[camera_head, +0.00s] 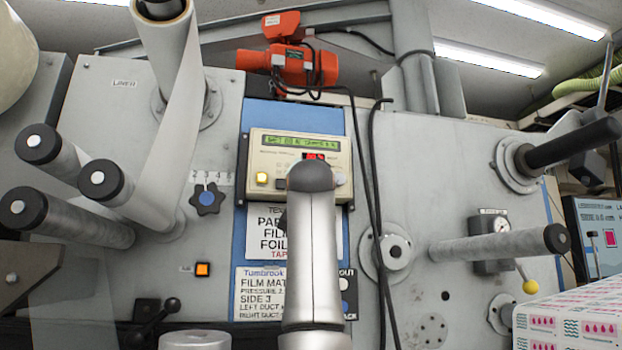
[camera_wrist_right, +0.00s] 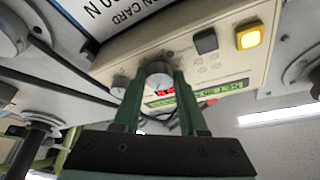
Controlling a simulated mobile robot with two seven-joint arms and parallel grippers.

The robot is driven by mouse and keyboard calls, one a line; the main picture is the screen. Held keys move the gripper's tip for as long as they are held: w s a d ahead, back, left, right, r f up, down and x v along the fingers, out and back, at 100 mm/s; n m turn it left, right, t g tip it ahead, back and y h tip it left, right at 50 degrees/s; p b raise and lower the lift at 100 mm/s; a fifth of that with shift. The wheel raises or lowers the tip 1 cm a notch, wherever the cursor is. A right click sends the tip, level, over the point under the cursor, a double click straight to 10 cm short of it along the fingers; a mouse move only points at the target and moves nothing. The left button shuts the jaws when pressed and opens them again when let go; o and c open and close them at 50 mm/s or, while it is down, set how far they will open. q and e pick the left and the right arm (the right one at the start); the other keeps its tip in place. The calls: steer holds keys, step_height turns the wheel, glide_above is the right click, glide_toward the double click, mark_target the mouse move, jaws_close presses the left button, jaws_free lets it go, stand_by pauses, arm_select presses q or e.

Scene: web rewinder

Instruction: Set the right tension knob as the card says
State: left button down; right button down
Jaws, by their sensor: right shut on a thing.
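The cream controller (camera_head: 297,148) has a green text display (camera_head: 300,140), too small to read surely, and red lit digits (camera_head: 314,156). My right arm covers part of its front in the head view. In the wrist view, which is upside down, my right gripper (camera_wrist_right: 158,76) is shut on a round grey knob (camera_wrist_right: 160,70). A second grey knob (camera_wrist_right: 119,88) sits beside it, outside the fingers; it also shows right of my arm in the head view (camera_head: 340,178). The tension card (camera_head: 265,235) below is partly hidden; its visible lines include film and foil. My left gripper is not in view.
A yellow button (camera_head: 262,178) and a dark button (camera_head: 280,183) are left of the knobs. Dark cables (camera_head: 372,170) hang close right of the controller. A second card (camera_head: 260,292) is below. Rollers (camera_head: 75,220) jut out at left, another (camera_head: 500,245) at right.

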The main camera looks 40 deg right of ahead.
steer(key=m+g, duration=0.1)
steer(key=m, duration=0.2)
steer(key=m+g, duration=0.2)
steer(key=m, duration=0.1)
steer(key=shift+r+m+h, duration=0.1)
steer(key=shift+m+h, duration=0.2)
steer(key=shift+m, duration=0.1)
steer(key=shift+w+a+m, duration=0.1)
steer(key=shift+m, duration=0.3)
steer(key=shift+c, duration=2.2)
jaws_free()
steer(key=b+v, duration=0.6)
steer(key=v, duration=0.6)
steer(key=shift+a, duration=0.2)
